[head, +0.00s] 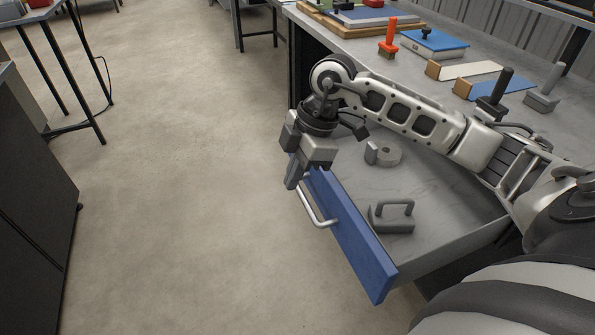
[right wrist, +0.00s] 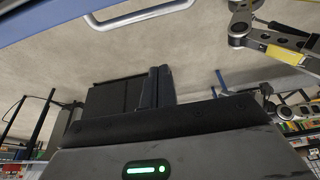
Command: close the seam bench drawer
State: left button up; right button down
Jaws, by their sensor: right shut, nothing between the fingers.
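The seam bench drawer stands open, pulled out from the bench, with a blue front panel (head: 350,240) and a silver bar handle (head: 314,204). In the right wrist view the handle (right wrist: 140,18) crosses the top. My right gripper (head: 293,182) is shut and empty, pointing down at the far end of the blue front, close to its top edge. I cannot tell whether it touches the panel. Its closed fingers also show in the right wrist view (right wrist: 157,86). My left gripper is not in the head view.
The drawer holds a grey block with a handle (head: 391,217) and a grey roll (head: 388,154). On the bench top (head: 345,38) are a red-handled tool (head: 389,40), a blue box (head: 435,44) and other tools. The floor (head: 170,200) left of the drawer is clear.

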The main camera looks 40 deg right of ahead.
aim_at(302, 197)
jog(key=f, duration=0.2)
jog(key=d+f, duration=0.1)
jog(key=f, duration=0.4)
jog(key=shift+s+d, duration=0.2)
jog(key=shift+d, duration=0.05)
jog(key=shift+r, duration=0.1)
